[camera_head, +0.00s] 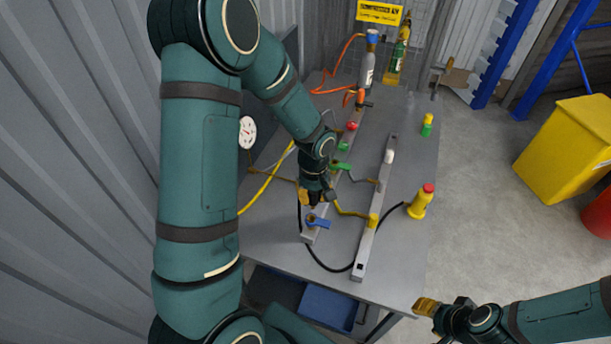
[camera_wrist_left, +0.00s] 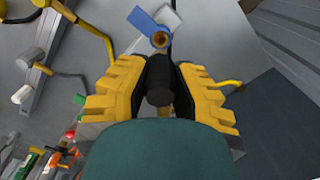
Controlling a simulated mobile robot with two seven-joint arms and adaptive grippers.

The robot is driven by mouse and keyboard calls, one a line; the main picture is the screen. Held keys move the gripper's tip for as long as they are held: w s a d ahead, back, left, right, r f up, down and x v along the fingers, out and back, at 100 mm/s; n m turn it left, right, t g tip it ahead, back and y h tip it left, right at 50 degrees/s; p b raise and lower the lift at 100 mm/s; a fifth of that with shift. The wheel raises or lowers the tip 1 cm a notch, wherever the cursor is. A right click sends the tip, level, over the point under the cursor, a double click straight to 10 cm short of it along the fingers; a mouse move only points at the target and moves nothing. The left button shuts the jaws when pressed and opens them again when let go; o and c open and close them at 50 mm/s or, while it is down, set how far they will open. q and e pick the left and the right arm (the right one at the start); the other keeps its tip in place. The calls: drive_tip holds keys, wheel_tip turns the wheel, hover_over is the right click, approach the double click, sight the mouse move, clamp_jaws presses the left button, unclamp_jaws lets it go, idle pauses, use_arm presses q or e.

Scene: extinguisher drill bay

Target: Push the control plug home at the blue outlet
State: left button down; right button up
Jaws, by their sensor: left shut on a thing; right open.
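My left gripper (camera_head: 312,196) is shut on the control plug, a dark cylinder (camera_wrist_left: 160,86) between its yellow fingers in the left wrist view. The blue outlet (camera_head: 318,221) is on the near end of the grey rail, just in front of the gripper. In the wrist view the blue outlet (camera_wrist_left: 146,22) lies beyond the fingertips, with a brass ring showing at its end. The plug appears apart from the ring there. The plug is hidden by the gripper in the head view. My right gripper (camera_head: 427,307) is open and empty, off the table's near right corner.
A second grey rail (camera_head: 369,240) stands right of the outlet. A black cable (camera_head: 334,270) loops near the table's front toward a yellow canister with a red top (camera_head: 420,203). Yellow hoses run left. A grey cylinder (camera_head: 367,68) stands at the back. The table's right side is mostly clear.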

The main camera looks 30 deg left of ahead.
sight(312, 206)
use_arm(q)
drive_tip(key=shift+a+r, duration=0.1)
drive_tip(key=shift+a, duration=0.15)
drive_tip(key=shift+f+b, duration=0.4)
drive_tip(key=shift+f, duration=0.2)
drive_tip(key=shift+f+b, duration=0.7)
drive_tip(key=shift+f, duration=0.6)
drive_tip(key=shift+f+b, duration=0.25)
drive_tip(key=shift+b, duration=0.4)
drive_tip(key=shift+f+b, duration=0.3)
drive_tip(key=shift+f+b, duration=0.3)
drive_tip(key=shift+f, duration=0.05)
drive_tip(key=shift+f+b, duration=1.35)
drive_tip(key=shift+b, duration=0.1)
idle(1.1)
